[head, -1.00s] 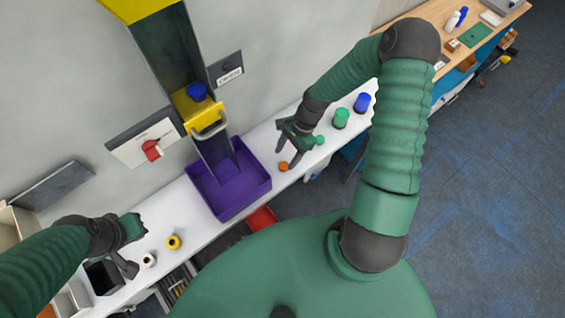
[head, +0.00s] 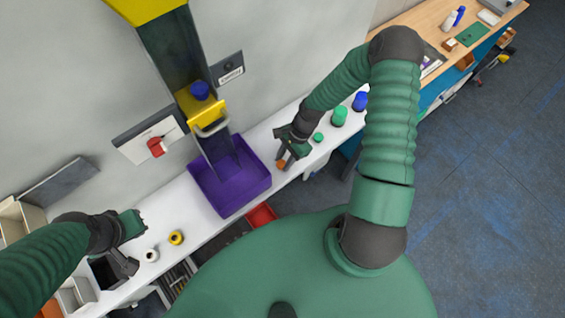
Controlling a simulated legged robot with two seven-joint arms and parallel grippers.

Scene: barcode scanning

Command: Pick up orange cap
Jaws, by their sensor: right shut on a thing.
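The small orange cap (head: 281,164) is on the white counter (head: 259,139), just right of the purple bin. My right gripper (head: 284,160) is at the cap, with its fingers around it and shut on it. The fingers hide part of the cap, and I cannot tell whether it still touches the counter. My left gripper (head: 136,246) is over the left part of the counter, away from the cap. Its fingers are spread and nothing shows between them.
A purple bin (head: 232,204) stands left of the cap under a yellow chute (head: 201,107). A green cap (head: 318,137), a green container (head: 339,117) and a blue container (head: 360,101) stand to the right. White (head: 151,255) and yellow (head: 176,237) rings lie near my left gripper.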

